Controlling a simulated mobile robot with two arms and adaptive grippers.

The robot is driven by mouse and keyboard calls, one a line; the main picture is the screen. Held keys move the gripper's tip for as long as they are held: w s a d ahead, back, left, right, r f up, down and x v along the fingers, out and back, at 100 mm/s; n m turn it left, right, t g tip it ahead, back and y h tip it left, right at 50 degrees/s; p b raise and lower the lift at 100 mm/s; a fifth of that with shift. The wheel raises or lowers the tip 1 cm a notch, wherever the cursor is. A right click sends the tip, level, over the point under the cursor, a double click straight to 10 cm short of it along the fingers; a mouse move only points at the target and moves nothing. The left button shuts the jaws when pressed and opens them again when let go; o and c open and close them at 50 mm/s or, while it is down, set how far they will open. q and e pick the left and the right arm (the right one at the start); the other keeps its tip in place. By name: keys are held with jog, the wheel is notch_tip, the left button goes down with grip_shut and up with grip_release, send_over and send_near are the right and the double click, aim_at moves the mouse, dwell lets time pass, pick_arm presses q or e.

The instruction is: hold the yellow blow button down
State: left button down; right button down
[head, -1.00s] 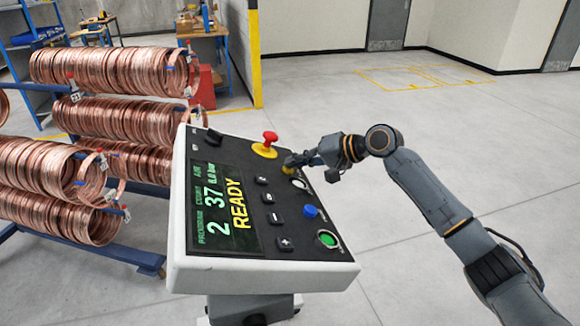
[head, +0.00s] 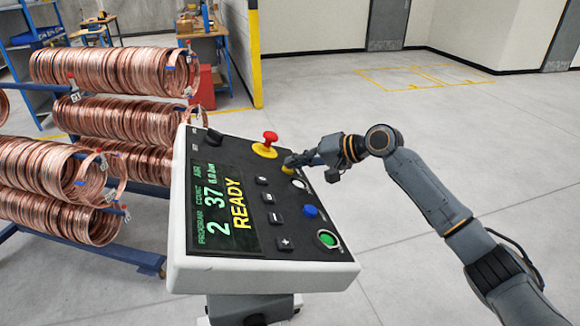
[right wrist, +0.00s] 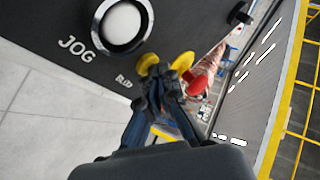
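The yellow blow button (head: 287,170) is on the tilted control panel, beside the red stop knob, and is largely covered by my right gripper (head: 297,160). In the right wrist view the button's yellow cap (right wrist: 147,61) shows behind the fingertips, with a partly readable label beside it. My right gripper (right wrist: 160,72) is shut and empty, its fingertips together over the button. They appear to touch it, but how far it is pressed is hidden. The panel display (head: 224,210) reads READY, program 2, count 37 and air 6.0 bar. My left gripper is out of view.
The red stop knob (head: 270,137) on its yellow base stands close to my right fingertips. A white jog button (right wrist: 122,24), blue button (head: 310,211) and green button (head: 327,238) line the panel edge. Copper coils (head: 115,68) hang on a rack at left. The floor at right is clear.

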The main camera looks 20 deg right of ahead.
jog(key=shift+f, duration=0.15)
dwell(0.4)
jog(key=shift+w+d+r+p, duration=0.1)
jog(key=shift+d+r+p, duration=0.1)
jog(key=shift+r+p, duration=0.25)
jog(key=shift+w+d+r+p, duration=0.1)
jog(key=shift+d+r+p, duration=0.05)
jog(key=shift+r+p, duration=0.3)
jog(key=shift+r, duration=0.15)
jog(key=r+p, duration=0.1)
jog(key=d+r+p, duration=0.1)
jog(key=r, duration=0.1)
jog(key=d+r+p, duration=0.1)
jog(key=shift+r+p, duration=0.2)
jog(key=shift+p, duration=0.15)
